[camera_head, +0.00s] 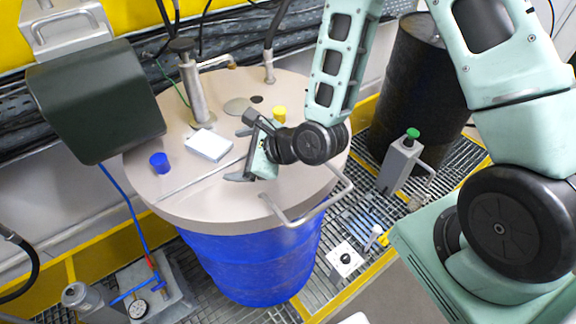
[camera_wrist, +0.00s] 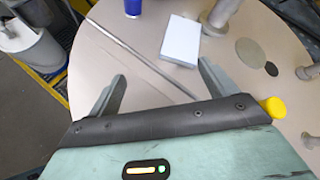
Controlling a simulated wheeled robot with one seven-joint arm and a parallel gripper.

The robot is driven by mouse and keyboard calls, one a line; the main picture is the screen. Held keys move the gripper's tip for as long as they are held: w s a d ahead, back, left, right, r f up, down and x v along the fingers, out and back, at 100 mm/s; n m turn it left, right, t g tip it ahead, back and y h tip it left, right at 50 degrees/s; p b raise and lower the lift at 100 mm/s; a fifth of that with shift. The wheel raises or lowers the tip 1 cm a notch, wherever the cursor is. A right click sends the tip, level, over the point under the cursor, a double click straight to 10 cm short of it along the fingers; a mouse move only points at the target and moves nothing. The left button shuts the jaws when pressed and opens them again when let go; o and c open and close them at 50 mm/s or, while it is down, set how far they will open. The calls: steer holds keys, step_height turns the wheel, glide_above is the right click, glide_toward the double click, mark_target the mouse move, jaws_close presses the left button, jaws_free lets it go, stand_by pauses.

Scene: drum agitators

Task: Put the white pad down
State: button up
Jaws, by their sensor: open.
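The white pad (camera_head: 209,145) lies flat on the round beige drum lid (camera_head: 200,205), left of my gripper in the head view. It also shows in the wrist view (camera_wrist: 181,40) as a pale block with its top face up, ahead of the right finger. My gripper (camera_head: 238,147) is low over the lid with its fingers spread. In the wrist view my gripper (camera_wrist: 160,80) has nothing between its fingers. A small gap seems to separate the pad from the right finger. Whether my fingers touch the lid I cannot tell.
A blue cap (camera_head: 159,162) and a yellow cap (camera_head: 279,114) are on the lid. A metal post (camera_head: 193,85) rises behind the pad. A thin rod or seam (camera_wrist: 140,55) crosses the lid. A bent handle (camera_head: 310,208) sticks out at the front. Bare lid lies at front left.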

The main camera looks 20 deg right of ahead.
steer(key=s+n+g, duration=0.1)
steer(key=n, duration=0.1)
steer(key=s+r+n, duration=0.1)
steer(key=n, duration=0.2)
steer(key=s+a+n+g+h, duration=0.1)
steer(key=n, duration=0.1)
steer(key=shift+a+r+g, duration=0.1)
steer(key=shift+r+g, duration=0.2)
steer(key=s+d+r+n+g+h, duration=0.2)
steer(key=s+r+n, duration=0.4)
steer(key=s+n, duration=0.3)
steer(key=s+d+r+n+g+h, duration=0.3)
steer(key=s+n, duration=0.7)
steer(key=n, duration=0.4)
step_height(320, 180, up, 3)
steer(key=shift+f+n+g+h, duration=0.15)
steer(key=shift+n+g+h, duration=0.15)
steer(key=shift+g+h, duration=0.25)
